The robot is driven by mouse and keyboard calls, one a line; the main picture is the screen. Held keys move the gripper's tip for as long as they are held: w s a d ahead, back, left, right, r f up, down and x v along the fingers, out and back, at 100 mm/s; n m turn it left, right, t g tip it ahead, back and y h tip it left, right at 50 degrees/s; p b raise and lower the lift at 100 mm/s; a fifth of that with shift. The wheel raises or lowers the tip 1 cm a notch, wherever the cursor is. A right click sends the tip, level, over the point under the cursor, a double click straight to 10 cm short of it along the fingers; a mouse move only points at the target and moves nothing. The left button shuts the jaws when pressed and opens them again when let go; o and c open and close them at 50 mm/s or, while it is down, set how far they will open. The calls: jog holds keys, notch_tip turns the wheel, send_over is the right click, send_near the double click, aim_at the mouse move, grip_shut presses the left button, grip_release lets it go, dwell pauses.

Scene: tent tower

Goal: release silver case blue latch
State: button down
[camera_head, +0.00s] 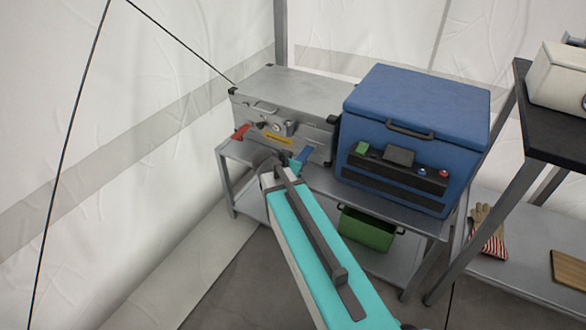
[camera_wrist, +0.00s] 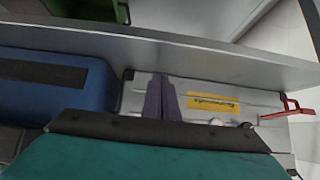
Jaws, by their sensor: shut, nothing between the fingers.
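The silver case (camera_head: 292,92) stands closed on a grey metal table, and its front also shows in the wrist view (camera_wrist: 255,102). Its blue latch (camera_head: 304,154) is at the lower right of the front and tilts outward. In the wrist view I cannot make it out; my fingers may hide it. A red latch (camera_head: 241,131) sticks out at the case's left, and also shows in the wrist view (camera_wrist: 290,109). My gripper (camera_wrist: 160,98) is shut and empty, its fingers in front of the case near the blue latch; I cannot tell whether they touch it.
A blue cooler box (camera_head: 415,105) stands close to the case's right. A green bin (camera_head: 366,229) is on the lower shelf. A dark-topped table (camera_head: 557,140) at right carries a white box (camera_head: 560,75). A tent wall is behind and left of the case.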

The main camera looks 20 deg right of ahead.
jog(key=shift+w+d+f+b, duration=0.1)
jog(key=shift+d+f+b, duration=0.05)
jog(key=shift+f+b, duration=0.45)
jog(key=shift+w+d+f+b, duration=0.1)
jog(key=shift+f+b, duration=0.3)
jog(key=shift+f, duration=0.3)
jog(key=s+a+f+b, duration=0.1)
jog(key=s+a+b, duration=0.2)
jog(key=s+a, duration=0.3)
jog(key=shift+s+a, duration=0.15)
jog(key=shift+a, duration=0.7)
jog(key=shift+f, duration=0.1)
